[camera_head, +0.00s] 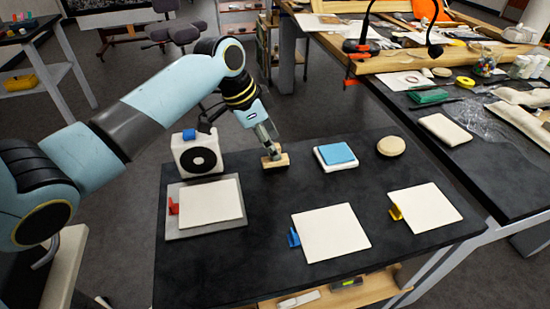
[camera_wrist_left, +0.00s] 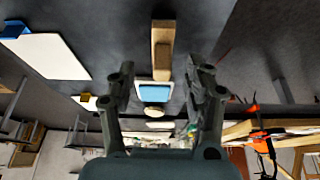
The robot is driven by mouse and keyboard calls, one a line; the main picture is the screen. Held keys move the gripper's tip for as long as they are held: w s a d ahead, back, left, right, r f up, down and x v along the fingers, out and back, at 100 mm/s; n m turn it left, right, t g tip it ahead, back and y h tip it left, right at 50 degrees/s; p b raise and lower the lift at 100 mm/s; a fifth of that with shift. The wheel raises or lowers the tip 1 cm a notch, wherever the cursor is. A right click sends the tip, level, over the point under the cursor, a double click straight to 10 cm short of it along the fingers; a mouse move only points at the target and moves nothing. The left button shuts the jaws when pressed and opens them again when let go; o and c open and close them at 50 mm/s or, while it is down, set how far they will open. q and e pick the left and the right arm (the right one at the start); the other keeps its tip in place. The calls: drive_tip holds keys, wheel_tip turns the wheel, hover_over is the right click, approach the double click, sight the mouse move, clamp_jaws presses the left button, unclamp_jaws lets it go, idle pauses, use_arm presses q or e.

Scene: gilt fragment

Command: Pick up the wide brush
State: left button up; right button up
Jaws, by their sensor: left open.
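The wide brush appears to be the small tan wooden piece (camera_head: 279,163) near the back edge of the black table, left of the blue pad. In the left wrist view a long tan piece (camera_wrist_left: 162,45) lies ahead, in line with the gap between the fingers. My left gripper (camera_head: 268,145) points down at the brush from above and behind, its tips very close to it. In the wrist view my left gripper (camera_wrist_left: 160,82) has its two fingers spread with a clear gap. I cannot tell whether the tips touch the brush. The right gripper is not in view.
The black table (camera_head: 260,230) also holds a white box with a black disc (camera_head: 198,156), a blue pad (camera_head: 338,152) on a white block, a round beige piece (camera_head: 390,146), and white panels (camera_head: 330,232) with coloured clips. A cluttered bench (camera_head: 470,165) stands at right.

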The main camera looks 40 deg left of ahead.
use_arm(q)
drive_tip(key=x, duration=0.3)
drive_tip(key=shift+w+f, duration=0.15)
drive_tip(key=shift+f, duration=0.1)
drive_tip(key=shift+a, duration=0.1)
drive_tip(key=shift+c, duration=0.3)
clamp_jaws()
